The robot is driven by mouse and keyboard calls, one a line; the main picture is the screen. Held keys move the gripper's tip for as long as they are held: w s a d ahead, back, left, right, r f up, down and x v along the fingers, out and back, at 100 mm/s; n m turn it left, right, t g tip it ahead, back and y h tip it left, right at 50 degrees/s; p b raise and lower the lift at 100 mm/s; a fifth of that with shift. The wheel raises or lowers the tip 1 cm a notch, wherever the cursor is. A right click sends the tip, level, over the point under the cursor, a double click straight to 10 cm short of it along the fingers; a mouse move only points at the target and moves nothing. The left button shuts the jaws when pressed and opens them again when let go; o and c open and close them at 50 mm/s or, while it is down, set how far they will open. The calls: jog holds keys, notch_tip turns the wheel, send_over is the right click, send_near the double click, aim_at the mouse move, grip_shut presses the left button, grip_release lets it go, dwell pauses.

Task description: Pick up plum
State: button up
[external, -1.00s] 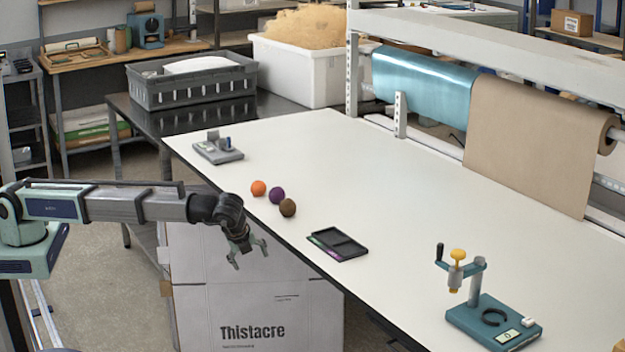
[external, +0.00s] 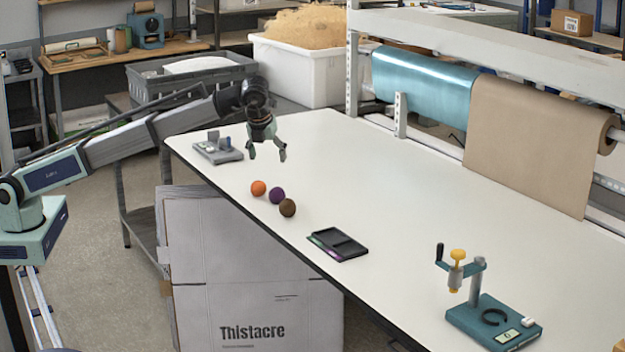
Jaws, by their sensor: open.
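The plum is a small purple ball (external: 277,195) on the white table, between an orange ball (external: 258,188) and a brown ball (external: 288,207). The three sit close together in a slanting row near the table's front edge. My gripper (external: 267,157) is open and empty. It hangs above the table, up the picture from the plum, with its fingers pointing down. It is clear of all three balls.
A grey device (external: 218,150) stands left of my gripper. A black tray (external: 338,244) lies right of the balls, and a teal press (external: 493,320) stands at the near right. Paper rolls (external: 530,135) hang at the back. The table's middle is free.

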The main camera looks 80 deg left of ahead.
aim_at(276, 188)
jog(key=p+x, duration=0.1)
jog(key=x, duration=0.3)
jog(key=p+x, duration=0.1)
jog(key=x, duration=0.7)
jog(key=shift+a+r+p, duration=0.2)
jog(key=shift+a+p, duration=0.15)
jog(key=shift+p, duration=0.05)
jog(key=shift+p+x, duration=0.9)
jog(key=shift+x, duration=1.1)
jog(key=shift+w+a+f, duration=0.15)
jog(key=shift+a+f, duration=0.25)
jog(key=shift+f, duration=0.1)
jog(key=c, duration=1.3)
